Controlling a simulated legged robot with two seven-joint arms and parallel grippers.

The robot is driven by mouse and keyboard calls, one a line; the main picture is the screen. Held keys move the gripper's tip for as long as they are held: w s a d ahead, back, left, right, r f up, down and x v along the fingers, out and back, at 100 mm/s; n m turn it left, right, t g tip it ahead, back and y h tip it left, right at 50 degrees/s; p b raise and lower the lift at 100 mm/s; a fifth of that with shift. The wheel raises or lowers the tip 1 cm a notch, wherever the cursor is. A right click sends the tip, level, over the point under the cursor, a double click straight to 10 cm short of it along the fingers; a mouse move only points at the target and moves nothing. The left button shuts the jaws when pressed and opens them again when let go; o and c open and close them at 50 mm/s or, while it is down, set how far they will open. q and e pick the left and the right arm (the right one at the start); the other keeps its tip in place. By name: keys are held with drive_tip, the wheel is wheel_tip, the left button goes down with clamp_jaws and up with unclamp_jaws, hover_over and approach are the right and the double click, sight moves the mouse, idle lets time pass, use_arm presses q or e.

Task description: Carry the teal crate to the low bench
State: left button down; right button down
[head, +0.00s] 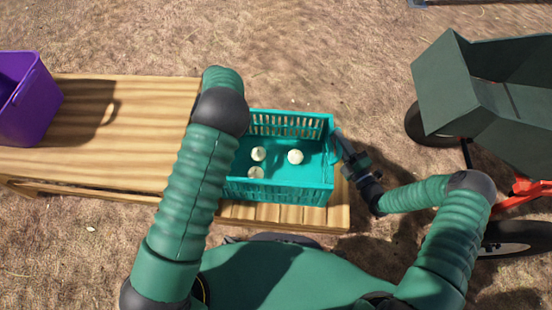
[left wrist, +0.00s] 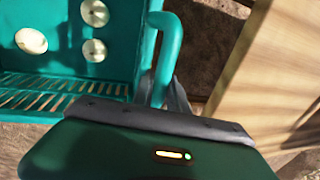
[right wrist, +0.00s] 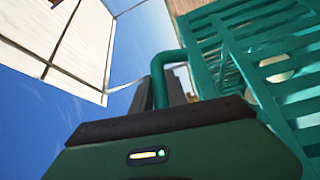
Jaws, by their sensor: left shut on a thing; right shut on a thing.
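The teal crate (head: 278,190) is over the right end of a wooden bench (head: 120,130) in the head view. I cannot tell whether it rests on the slats or hangs just above them. Three pale onions (head: 295,157) lie inside it. My right gripper (head: 345,150) is shut on the crate's right-hand handle, which also shows in the right wrist view (right wrist: 163,62). My left gripper is hidden behind my left arm in the head view. In the left wrist view my left gripper (left wrist: 172,100) is shut on the crate's other handle (left wrist: 170,45).
A purple container (head: 28,105) stands on the bench's left end, with bare wood between it and my left arm. A dark green cart (head: 480,95) with wheels and red frame parts stands at the right. Bare dry ground (head: 310,45) lies beyond the bench.

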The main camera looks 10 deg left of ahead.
use_arm(q)
drive_tip(key=shift+d+r, duration=0.1)
use_arm(e)
drive_tip(key=shift+s+a+f, duration=0.1)
idle(0.7)
